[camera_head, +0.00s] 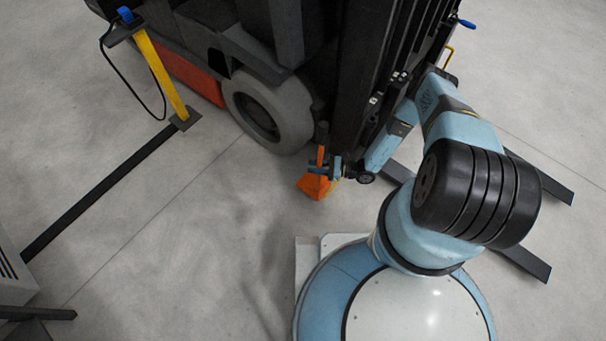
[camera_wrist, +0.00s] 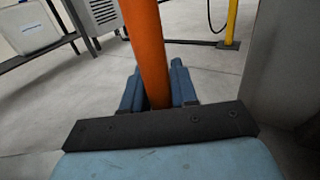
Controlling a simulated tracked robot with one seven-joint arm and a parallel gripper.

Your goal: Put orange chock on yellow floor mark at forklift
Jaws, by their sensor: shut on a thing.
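The orange chock (camera_head: 314,186) is near the forklift's front wheel (camera_head: 268,112), with its orange handle (camera_head: 321,150) standing up. My gripper (camera_head: 323,170) is shut on this handle. In the wrist view the handle (camera_wrist: 147,45) runs up between the blue fingers of my gripper (camera_wrist: 157,90). The forklift (camera_head: 275,45) is dark with an orange-red lower panel. A small yellow patch (camera_head: 335,181) shows at the right of the chock; I cannot tell whether it is the floor mark. I cannot tell whether the chock touches the floor.
A yellow post (camera_head: 163,75) with a black cable stands left of the forklift, on a dark floor strip (camera_head: 95,192). The black mast (camera_head: 365,70) is close beside my arm. Forks (camera_head: 545,185) extend at the right. Grey floor left of the chock is clear.

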